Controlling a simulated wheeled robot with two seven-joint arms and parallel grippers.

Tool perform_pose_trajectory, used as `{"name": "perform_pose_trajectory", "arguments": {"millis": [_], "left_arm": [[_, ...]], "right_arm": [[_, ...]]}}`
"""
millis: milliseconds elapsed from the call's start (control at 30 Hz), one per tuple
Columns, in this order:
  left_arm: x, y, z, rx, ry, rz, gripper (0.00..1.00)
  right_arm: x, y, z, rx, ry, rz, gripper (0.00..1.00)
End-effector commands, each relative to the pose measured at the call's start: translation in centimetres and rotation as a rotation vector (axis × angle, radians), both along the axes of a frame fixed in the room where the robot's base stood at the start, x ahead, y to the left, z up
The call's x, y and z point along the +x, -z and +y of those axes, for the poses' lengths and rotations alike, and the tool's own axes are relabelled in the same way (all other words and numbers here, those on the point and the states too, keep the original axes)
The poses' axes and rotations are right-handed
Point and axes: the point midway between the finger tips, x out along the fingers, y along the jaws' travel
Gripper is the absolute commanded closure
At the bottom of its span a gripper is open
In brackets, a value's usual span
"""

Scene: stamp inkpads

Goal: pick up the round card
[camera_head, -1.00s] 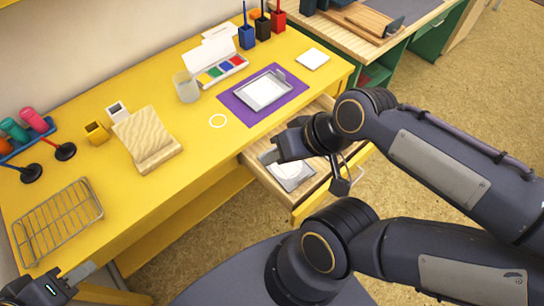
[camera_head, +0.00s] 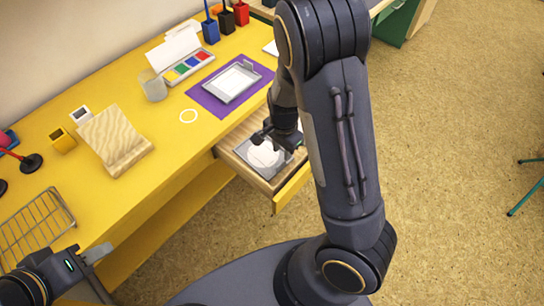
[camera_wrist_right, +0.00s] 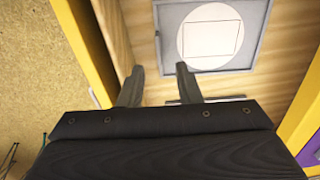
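The round card (camera_head: 264,153) is a pale disc lying on a grey square plate (camera_head: 241,149) in the open drawer (camera_head: 228,157). The right wrist view shows the round card (camera_wrist_right: 208,32) with a thin square outline, inside the grey plate (camera_wrist_right: 260,45). My right gripper (camera_head: 266,137) is over the drawer by the card, partly overlapping the plate. In its wrist view the right gripper (camera_wrist_right: 159,69) has its fingers apart with nothing between them; the card is beyond them, to the right. My left gripper (camera_head: 106,272) is at the lower left, fingers apart, empty, far from the card.
The yellow desk (camera_head: 150,190) holds a purple mat (camera_head: 207,97) with a grey tray-like pad, a paint box (camera_head: 187,66), a glass (camera_head: 152,88), a wooden block (camera_head: 113,140) and a wire rack (camera_head: 35,225). The drawer's yellow front (camera_head: 291,188) stands out over open floor.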

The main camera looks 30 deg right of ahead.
Motion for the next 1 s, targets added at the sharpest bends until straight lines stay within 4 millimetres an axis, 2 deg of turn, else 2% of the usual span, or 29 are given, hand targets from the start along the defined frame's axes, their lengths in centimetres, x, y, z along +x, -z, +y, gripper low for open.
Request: {"name": "perform_pose_trajectory", "arguments": {"millis": [533,867,1000], "left_arm": [[0.0,1.4,0.0,0.0,0.0,0.0,0.64],[0.0,1.5,0.0,0.0,0.0,0.0,0.64],[0.0,1.5,0.0,0.0,0.0,0.0,0.64]], "right_arm": [[-0.3,7.1,0.1,-0.002,0.003,0.006,0.69],[-0.3,7.7,0.1,-0.002,0.001,0.002,0.69],[-0.3,7.7,0.1,-0.002,0.001,0.002,0.87]]}}
